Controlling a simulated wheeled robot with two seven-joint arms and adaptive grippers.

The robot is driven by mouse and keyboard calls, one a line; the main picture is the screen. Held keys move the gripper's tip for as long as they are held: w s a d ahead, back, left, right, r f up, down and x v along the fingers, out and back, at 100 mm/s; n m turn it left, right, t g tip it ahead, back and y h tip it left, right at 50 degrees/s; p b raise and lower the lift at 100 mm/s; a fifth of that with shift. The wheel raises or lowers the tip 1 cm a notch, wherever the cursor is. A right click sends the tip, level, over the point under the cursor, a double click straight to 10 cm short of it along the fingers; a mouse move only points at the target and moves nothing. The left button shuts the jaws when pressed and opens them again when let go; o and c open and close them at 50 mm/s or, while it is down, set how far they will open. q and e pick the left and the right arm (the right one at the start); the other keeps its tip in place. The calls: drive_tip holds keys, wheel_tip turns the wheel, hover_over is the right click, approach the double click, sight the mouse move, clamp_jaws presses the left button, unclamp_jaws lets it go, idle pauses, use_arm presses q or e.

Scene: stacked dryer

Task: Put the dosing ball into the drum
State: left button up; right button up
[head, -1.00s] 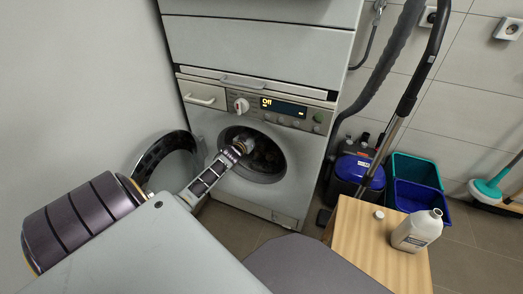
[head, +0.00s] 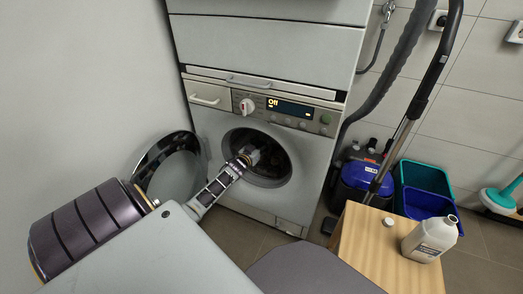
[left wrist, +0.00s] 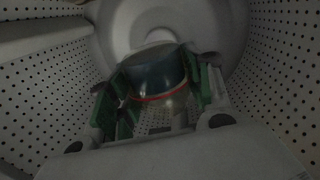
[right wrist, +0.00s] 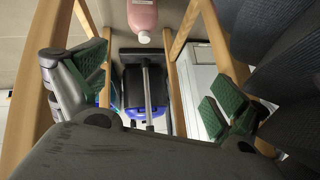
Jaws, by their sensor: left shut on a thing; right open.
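The washing machine's drum (head: 272,166) shows through its round open door hole in the head view. My left gripper (head: 249,156) reaches into that hole. In the left wrist view, its green-padded fingers (left wrist: 160,92) are shut on the dosing ball (left wrist: 157,72), a dark, cup-like piece with an orange-red rim. The perforated drum wall (left wrist: 45,85) surrounds them, so the ball is held inside the drum. The ball itself cannot be made out in the head view. My right gripper (right wrist: 156,88) is open and empty, with its green pads wide apart.
The round door (head: 170,165) stands swung open to the left. A wooden stool (head: 375,245) at the lower right carries a white bottle (head: 430,240) and a cap (head: 388,222). A blue vacuum cleaner (head: 361,178) and stacked bins (head: 428,190) stand behind it.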

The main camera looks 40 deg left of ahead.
use_arm(q)
drive_tip(key=shift+f+b, duration=1.05)
drive_tip(key=shift+f, duration=0.8)
drive_tip(key=shift+f, duration=0.15)
drive_tip(key=shift+f+b, duration=0.3)
drive_tip(key=shift+f, duration=0.1)
drive_tip(key=o, duration=1.1)
drive_tip(key=shift+c, duration=0.2)
drive_tip(key=shift+f, duration=0.1)
